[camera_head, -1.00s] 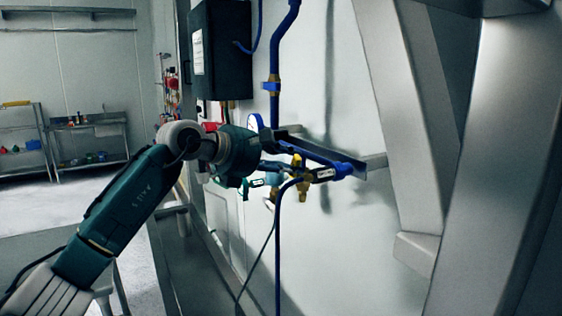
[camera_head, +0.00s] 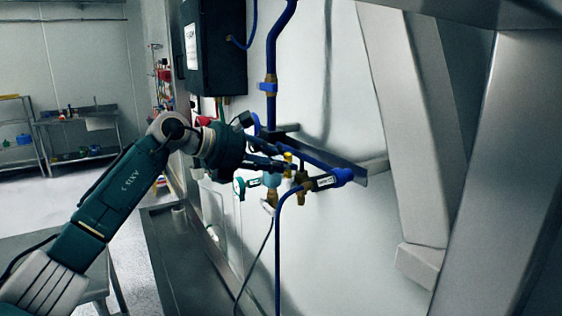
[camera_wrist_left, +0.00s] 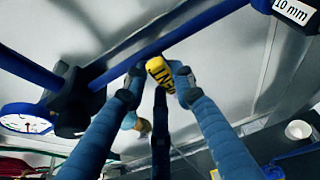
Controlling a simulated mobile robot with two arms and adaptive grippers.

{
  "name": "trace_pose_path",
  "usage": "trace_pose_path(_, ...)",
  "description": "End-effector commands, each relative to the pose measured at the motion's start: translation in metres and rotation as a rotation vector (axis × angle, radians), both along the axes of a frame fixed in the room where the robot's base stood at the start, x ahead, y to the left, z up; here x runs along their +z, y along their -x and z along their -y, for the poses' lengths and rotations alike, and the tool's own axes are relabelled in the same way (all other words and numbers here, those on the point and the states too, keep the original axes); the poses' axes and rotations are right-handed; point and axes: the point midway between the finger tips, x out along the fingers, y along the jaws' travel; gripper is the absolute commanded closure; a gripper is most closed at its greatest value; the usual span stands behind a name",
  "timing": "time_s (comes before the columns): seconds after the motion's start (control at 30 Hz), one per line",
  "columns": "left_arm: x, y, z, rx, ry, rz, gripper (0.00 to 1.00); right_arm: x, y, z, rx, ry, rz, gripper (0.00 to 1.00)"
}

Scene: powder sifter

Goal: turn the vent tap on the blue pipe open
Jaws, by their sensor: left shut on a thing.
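The vent tap's yellow handle (camera_wrist_left: 160,70), lettered VENT, sits between the fingertips of my left gripper (camera_wrist_left: 160,80) in the left wrist view. The fingers are closed on its two sides. In the head view the left gripper (camera_head: 284,163) reaches the brass and blue fittings from the left, and only a bit of the yellow handle (camera_head: 288,157) shows. The blue pipe (camera_wrist_left: 190,32) runs slantwise behind the handle in the wrist view; it also drops from above in the head view (camera_head: 271,60). My right gripper is not in view.
A white dial gauge (camera_wrist_left: 25,122) is beside the pipe. A labelled fitting (camera_head: 328,181) sits right of the tap. A dark box (camera_head: 215,50) hangs on the wall above. Large grey metal legs (camera_head: 400,130) stand to the right. A thin blue pipe (camera_head: 278,250) hangs below.

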Motion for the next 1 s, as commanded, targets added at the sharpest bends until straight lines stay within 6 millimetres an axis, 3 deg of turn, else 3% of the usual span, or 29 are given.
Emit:
trace_pose_path(0.23,0.0,0.0,0.0,0.003,0.004,-0.003,1.0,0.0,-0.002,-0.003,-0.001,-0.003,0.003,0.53)
trace_pose_path(0.27,0.001,0.0,0.0,0.003,0.005,-0.003,0.73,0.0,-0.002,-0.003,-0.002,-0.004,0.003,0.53)
trace_pose_path(0.37,0.0,0.0,0.0,0.003,0.004,-0.003,0.54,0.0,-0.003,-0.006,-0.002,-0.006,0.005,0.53)
trace_pose_path(0.73,0.002,0.002,-0.005,0.003,0.003,-0.001,0.54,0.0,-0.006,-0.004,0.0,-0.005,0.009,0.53)
trace_pose_path(1.0,0.021,0.026,-0.044,0.006,0.003,0.001,0.54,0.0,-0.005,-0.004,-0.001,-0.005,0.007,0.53)
